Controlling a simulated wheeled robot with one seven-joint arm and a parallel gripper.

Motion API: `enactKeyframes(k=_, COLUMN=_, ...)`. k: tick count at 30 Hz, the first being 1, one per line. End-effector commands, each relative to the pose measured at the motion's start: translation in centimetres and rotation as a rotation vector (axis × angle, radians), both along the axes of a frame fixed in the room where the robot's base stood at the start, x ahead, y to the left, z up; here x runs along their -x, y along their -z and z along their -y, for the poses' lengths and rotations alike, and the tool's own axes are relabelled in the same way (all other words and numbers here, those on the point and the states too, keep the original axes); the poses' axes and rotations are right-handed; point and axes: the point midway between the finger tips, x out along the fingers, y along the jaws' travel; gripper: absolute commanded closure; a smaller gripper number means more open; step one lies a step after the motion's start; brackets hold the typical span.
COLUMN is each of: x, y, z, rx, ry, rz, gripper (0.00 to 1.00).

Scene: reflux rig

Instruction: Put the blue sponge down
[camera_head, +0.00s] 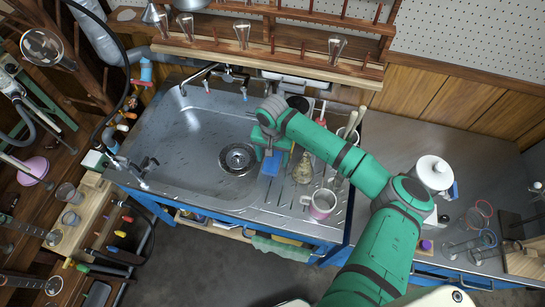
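The blue sponge (271,163) is a small blue block over the right part of the steel sink, just right of the drain. My gripper (270,150), at the end of my green arm, is shut on the sponge from above. The gripper's body hides the sponge's upper part. From this steep view I cannot tell whether the sponge touches the steel below it.
The sink basin (205,125) is bare around its drain (238,159). A flask (303,168) and a mug (321,204) stand to the right on the drainboard. A faucet (197,77) and a wooden shelf (270,60) with glassware are behind.

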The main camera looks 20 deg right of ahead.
Motion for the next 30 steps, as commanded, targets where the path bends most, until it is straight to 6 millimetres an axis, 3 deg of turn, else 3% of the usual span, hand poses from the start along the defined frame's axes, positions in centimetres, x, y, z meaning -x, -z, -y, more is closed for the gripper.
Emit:
enactKeyframes(k=8, x=0.0, y=-1.2, z=0.1, rx=0.003, ry=-0.001, rz=0.002, gripper=0.37)
enactKeyframes(k=24, x=0.0, y=-9.6, z=0.1, rx=0.005, ry=-0.002, rz=0.002, gripper=0.37)
enactKeyframes(k=30, x=-0.1, y=-11.6, z=-0.1, rx=0.002, ry=-0.004, rz=0.001, gripper=0.37)
